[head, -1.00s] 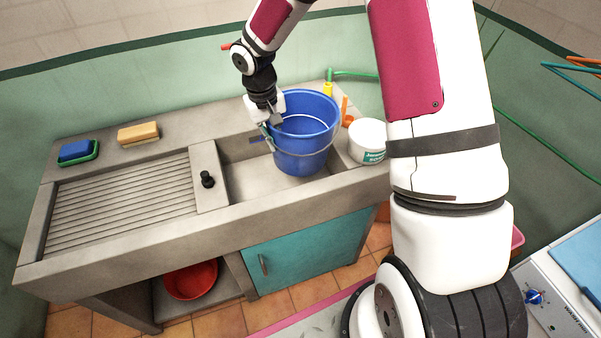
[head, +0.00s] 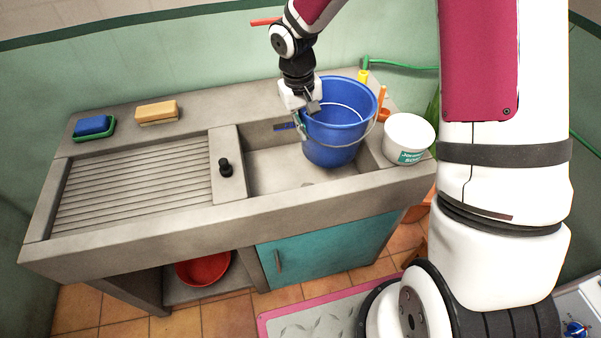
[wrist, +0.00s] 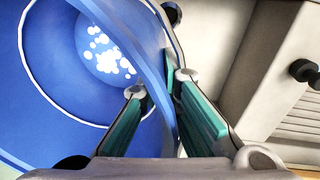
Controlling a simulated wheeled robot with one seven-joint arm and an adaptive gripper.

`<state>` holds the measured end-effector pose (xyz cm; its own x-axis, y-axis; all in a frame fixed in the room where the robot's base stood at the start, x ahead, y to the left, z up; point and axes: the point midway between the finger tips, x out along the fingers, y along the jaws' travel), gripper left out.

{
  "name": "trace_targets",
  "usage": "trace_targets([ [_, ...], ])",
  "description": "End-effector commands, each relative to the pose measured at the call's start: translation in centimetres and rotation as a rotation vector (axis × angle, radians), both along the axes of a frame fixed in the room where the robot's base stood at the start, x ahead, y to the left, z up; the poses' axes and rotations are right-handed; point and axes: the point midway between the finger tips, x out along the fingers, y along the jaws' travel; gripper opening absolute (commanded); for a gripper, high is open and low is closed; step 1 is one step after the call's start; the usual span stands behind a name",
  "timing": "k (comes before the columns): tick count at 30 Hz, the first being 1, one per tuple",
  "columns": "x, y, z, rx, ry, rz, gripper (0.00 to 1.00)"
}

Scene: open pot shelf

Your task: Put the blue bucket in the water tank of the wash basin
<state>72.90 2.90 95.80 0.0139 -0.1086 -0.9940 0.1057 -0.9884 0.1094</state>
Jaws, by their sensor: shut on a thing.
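The blue bucket (head: 335,145) is upright at the right part of the wash basin's water tank (head: 270,172), in the head view. Its base overlaps the tank opening; I cannot tell whether it touches the tank floor. My gripper (head: 306,110) is at the bucket's left rim, with the teal fingers shut on its wall. In the wrist view, my gripper (wrist: 165,90) has one finger inside the bucket (wrist: 60,85) and one outside. White spots show inside the bucket. The thin handle hangs toward the front.
A white tub (head: 408,138) stands close to the right of the bucket. A black knob (head: 226,167) stands between the tank and the ribbed drainboard (head: 135,190).

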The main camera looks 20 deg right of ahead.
Motion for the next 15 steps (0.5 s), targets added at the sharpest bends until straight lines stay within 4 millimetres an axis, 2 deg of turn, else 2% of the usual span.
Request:
trace_targets([
  [4, 0.7, 1.3, -1.8, -0.003, -0.001, 0.054, 0.0],
  [10, 1.1, 2.8, -3.1, -0.007, -0.004, 0.161, 0.0],
  [12, 1.6, 3.0, -3.0, -0.01, -0.006, 0.235, 0.0],
  [15, 2.3, 2.6, -1.5, -0.012, -0.007, 0.348, 0.0],
])
